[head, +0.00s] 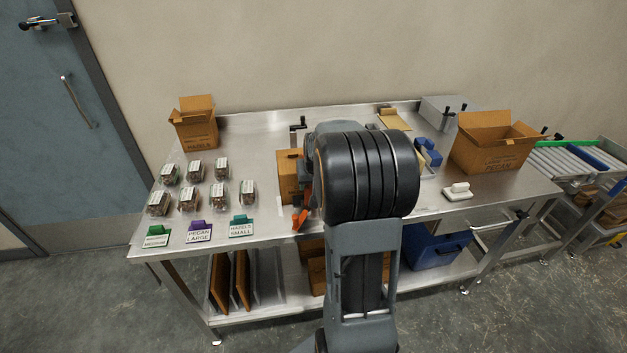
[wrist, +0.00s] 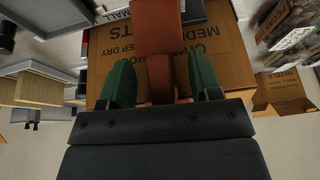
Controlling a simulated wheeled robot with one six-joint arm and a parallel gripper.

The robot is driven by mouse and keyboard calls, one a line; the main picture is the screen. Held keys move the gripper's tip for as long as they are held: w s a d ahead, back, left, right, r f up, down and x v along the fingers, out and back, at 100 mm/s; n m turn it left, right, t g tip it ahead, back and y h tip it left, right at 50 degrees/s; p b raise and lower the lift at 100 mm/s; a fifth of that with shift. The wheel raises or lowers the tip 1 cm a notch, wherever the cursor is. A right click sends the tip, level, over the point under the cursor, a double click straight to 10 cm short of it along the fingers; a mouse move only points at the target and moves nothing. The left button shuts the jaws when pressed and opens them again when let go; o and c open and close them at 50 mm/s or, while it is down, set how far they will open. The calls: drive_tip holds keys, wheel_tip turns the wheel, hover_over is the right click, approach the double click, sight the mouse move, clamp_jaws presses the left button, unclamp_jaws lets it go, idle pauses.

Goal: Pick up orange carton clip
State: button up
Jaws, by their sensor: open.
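The orange carton clip (wrist: 158,28) lies over the printed face of a brown carton (wrist: 225,55) in the wrist view. Its narrower lower part runs down between the two green fingers of my gripper (wrist: 161,78). My gripper is open, with one finger on each side of the clip and a gap visible on both sides. In the head view an orange piece (head: 300,218) shows at the front of the carton (head: 288,178), left of my arm. My arm hides the gripper and part of the carton there.
Several clear clamshells (head: 188,200) and label cards (head: 199,232) stand on the left of the steel table (head: 260,140). An open box (head: 197,128) stands at the back left, and a larger open carton (head: 492,158) at the right. A white-handled tool (head: 457,192) lies at the front right.

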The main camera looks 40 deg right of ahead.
clamp_jaws()
idle(0.4)
drive_tip(key=shift+r, duration=0.1)
